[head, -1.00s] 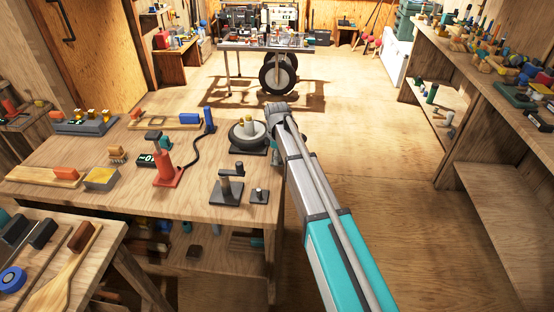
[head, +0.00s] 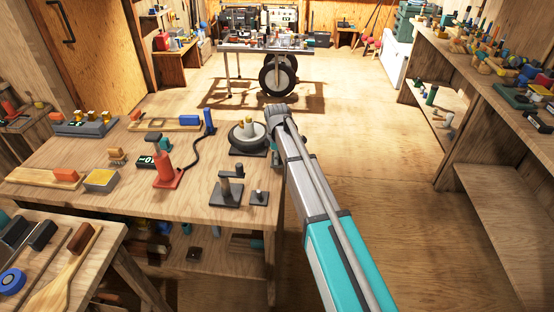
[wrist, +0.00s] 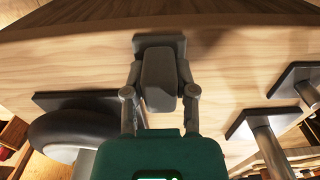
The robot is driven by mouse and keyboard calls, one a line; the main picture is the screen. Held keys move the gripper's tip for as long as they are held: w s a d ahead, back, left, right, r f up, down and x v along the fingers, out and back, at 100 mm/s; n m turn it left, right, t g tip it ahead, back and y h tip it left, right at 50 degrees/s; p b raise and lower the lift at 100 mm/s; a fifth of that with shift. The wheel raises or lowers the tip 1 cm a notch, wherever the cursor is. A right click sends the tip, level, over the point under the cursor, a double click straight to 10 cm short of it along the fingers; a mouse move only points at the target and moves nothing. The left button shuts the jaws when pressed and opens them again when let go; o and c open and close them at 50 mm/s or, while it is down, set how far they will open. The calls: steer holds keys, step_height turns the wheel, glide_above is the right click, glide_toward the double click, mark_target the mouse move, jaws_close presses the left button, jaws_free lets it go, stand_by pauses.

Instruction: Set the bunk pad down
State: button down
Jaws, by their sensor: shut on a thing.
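My gripper (wrist: 160,100) is shut on a dark grey block, the bunk pad (wrist: 160,72), seen in the wrist view with one finger at each side. The pad has a wider flat part at its far end. It is over the wooden workbench (head: 110,195), close to the bench edge, between the wheel and the posts on plates. A shadow lies beside it on the wood; I cannot tell whether it touches the bench. In the head view my arm end is at the bench's right side, and the pad cannot be made out there.
A black wheel on a plate (wrist: 75,128) is close on the left in the wrist view. Metal posts on dark plates (wrist: 295,85) stand on the right. In the head view, a red stand (head: 166,171) is further left on the bench. Open floor (head: 370,150) lies right.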

steer(key=shift+r, duration=0.15)
step_height(320, 180, up, 3)
steer(key=p, duration=0.3)
steer(key=s+d+r+p, duration=0.4)
steer(key=s+r+p, duration=0.5)
steer(key=s, duration=0.4)
steer(key=shift+s+r+p, duration=0.2)
steer(key=shift+r+p, duration=0.15)
steer(key=shift+p, duration=0.15)
stand_by(0.3)
